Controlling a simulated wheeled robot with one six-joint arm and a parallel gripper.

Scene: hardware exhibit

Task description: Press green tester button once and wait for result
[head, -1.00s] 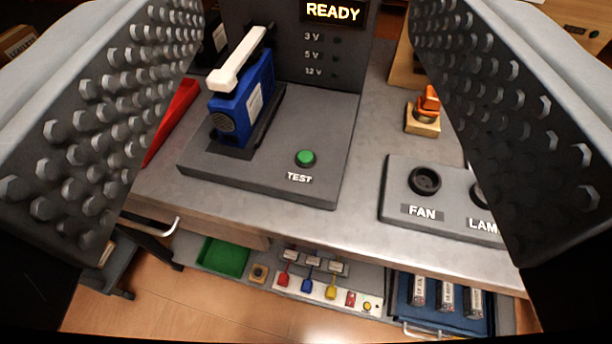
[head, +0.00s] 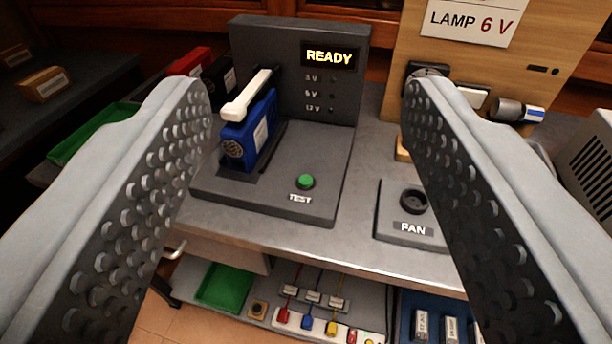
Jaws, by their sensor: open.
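The grey tester (head: 235,196) stands on the workbench between my gripper's fingers in the picture. Its green button (head: 306,181) sits on the base above the word TEST. Its screen (head: 328,56) reads READY, and the 3 V, 6 V and 12 V lamps beneath look dark. A blue battery block (head: 249,133) sits in the tester's cradle, with a white lever (head: 246,95) over its top. My gripper (head: 304,95) is open and empty, its studded fingers wide apart on either side. No finger visibly touches the button.
A FAN socket panel (head: 407,226) lies right of the tester. A wooden board (head: 470,63) with a LAMP 6 V sign stands behind. A drawer (head: 222,246) and a lower shelf with a green tray (head: 225,287) and coloured plugs lie below the bench edge.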

